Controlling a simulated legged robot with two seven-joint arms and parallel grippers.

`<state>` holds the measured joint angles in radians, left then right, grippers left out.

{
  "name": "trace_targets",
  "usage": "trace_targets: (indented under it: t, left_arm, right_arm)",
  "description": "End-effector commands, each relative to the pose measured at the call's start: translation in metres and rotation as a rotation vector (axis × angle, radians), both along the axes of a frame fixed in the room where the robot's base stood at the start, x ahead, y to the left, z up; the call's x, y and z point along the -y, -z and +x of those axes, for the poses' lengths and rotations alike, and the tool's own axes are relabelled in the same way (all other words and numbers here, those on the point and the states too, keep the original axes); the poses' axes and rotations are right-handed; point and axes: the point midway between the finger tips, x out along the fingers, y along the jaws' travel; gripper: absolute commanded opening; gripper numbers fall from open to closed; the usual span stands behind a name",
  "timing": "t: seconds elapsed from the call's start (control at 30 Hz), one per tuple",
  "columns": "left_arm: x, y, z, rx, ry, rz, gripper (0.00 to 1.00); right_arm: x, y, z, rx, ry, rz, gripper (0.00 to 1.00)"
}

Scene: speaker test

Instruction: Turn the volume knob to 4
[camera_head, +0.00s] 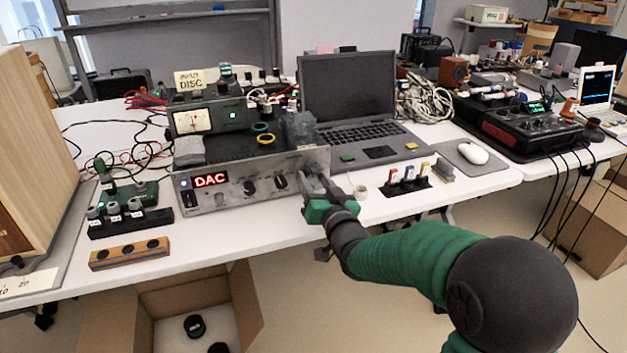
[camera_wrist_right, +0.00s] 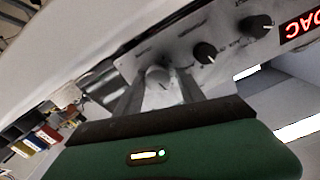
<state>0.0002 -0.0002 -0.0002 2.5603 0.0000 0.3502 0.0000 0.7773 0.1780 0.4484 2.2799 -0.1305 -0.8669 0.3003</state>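The grey DAC box (camera_head: 222,200) stands at the table's front edge, with a red lit "DAC" display and a row of knobs. Two dark knobs (camera_head: 281,182) show in the head view. In the right wrist view, upside down, a light silver knob (camera_wrist_right: 158,75) sits beside a black knob (camera_wrist_right: 204,53) and another black knob (camera_wrist_right: 254,25). My right gripper (camera_head: 312,184) is at the panel's right end. In the wrist view its fingers (camera_wrist_right: 159,82) stand either side of the silver knob, seemingly with small gaps; contact is unclear. The labels are unreadable. My left gripper is out of view.
A dark holder with colored pieces (camera_head: 407,181) and a mouse (camera_head: 472,153) lie to the right. A wooden block (camera_head: 129,253) lies left. An open carton (camera_head: 248,312) is below.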

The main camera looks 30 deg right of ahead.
Motion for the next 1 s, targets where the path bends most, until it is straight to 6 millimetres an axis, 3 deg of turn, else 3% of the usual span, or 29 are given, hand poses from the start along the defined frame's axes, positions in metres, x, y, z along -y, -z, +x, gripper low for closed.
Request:
trace_targets:
  t: [0.03, 0.33, 0.47, 0.7, 0.97, 1.0]
  left_arm:
    - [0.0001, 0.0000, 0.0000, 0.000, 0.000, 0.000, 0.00]
    - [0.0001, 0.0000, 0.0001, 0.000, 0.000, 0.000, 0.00]
    - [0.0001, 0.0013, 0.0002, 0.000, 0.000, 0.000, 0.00]
    - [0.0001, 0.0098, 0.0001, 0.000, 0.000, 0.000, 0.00]
    - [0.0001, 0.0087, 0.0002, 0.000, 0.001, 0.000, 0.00]
    - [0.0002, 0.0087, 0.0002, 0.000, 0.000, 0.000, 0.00]
  right_arm:
    - [0.0004, 0.0002, 0.0001, 0.000, 0.001, 0.000, 0.38]
    - [0.0010, 0.0003, 0.0001, 0.000, 0.002, 0.001, 0.00]
    - [0.0006, 0.0008, 0.0002, -0.004, 0.001, -0.015, 0.00]
    - [0.0001, 0.0006, 0.0003, -0.053, 0.003, -0.227, 0.00]
    - [0.0006, -0.0003, 0.0000, -0.056, 0.003, -0.235, 0.00]
    - [0.0006, -0.0003, 0.0000, -0.056, 0.002, -0.235, 0.39]
